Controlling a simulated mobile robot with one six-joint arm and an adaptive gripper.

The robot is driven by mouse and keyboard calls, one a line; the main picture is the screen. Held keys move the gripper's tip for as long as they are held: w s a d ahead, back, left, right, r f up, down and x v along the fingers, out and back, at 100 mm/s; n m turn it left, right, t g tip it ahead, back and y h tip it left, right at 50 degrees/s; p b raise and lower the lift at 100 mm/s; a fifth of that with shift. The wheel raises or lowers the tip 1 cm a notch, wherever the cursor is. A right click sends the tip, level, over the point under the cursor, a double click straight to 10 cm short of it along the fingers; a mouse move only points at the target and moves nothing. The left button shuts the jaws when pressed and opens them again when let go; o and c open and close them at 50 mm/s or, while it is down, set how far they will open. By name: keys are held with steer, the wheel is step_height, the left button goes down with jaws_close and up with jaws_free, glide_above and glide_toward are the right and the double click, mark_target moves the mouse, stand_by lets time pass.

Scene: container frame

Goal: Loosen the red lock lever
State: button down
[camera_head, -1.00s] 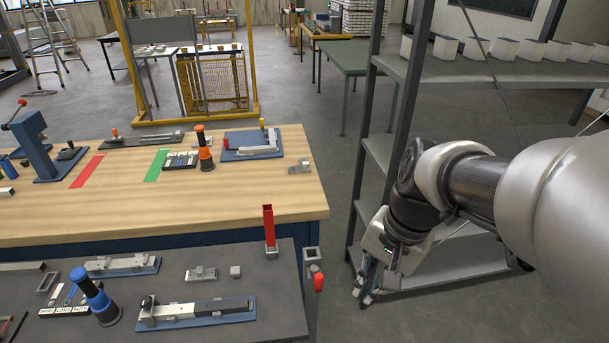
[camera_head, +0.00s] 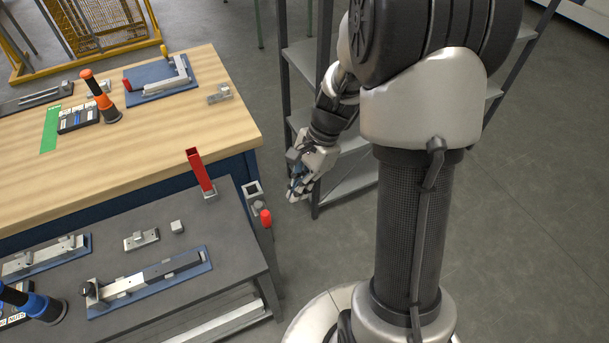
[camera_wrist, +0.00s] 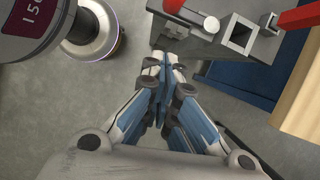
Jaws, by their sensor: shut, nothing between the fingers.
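A red-gripped lever (camera_head: 266,218) hangs at the right corner of the dark grey bench, next to an open square metal socket (camera_head: 251,188). In the wrist view its red grip (camera_wrist: 174,5) shows at the top edge, near the square socket (camera_wrist: 239,36). A taller red upright bar (camera_head: 200,170) stands on the bench corner in a metal foot; it also shows in the wrist view (camera_wrist: 301,15). My gripper (camera_head: 297,191) is shut and empty beyond the bench's right edge, apart from the lever. In the wrist view its closed fingers (camera_wrist: 164,72) point toward the bench corner.
The grey bench (camera_head: 210,227) carries a blue-based slide fixture (camera_head: 150,284) and small metal blocks. A wooden-topped table (camera_head: 150,165) stands behind it. A grey shelf rack (camera_head: 345,180) stands close behind my gripper. Open floor lies to the right.

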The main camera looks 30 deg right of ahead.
mark_target(262, 209)
steer(key=shift+s+a+f+b, duration=0.15)
steer(key=shift+a+f, duration=0.15)
steer(key=shift+a, duration=0.45)
steer(key=shift+s+a+f+b, duration=0.1)
steer(key=shift+a+f+b, duration=0.15)
steer(key=shift+a, duration=0.55)
steer(key=shift+s+a+f+b, duration=0.1)
steer(key=shift+a+f, duration=0.2)
steer(key=shift+a, duration=0.45)
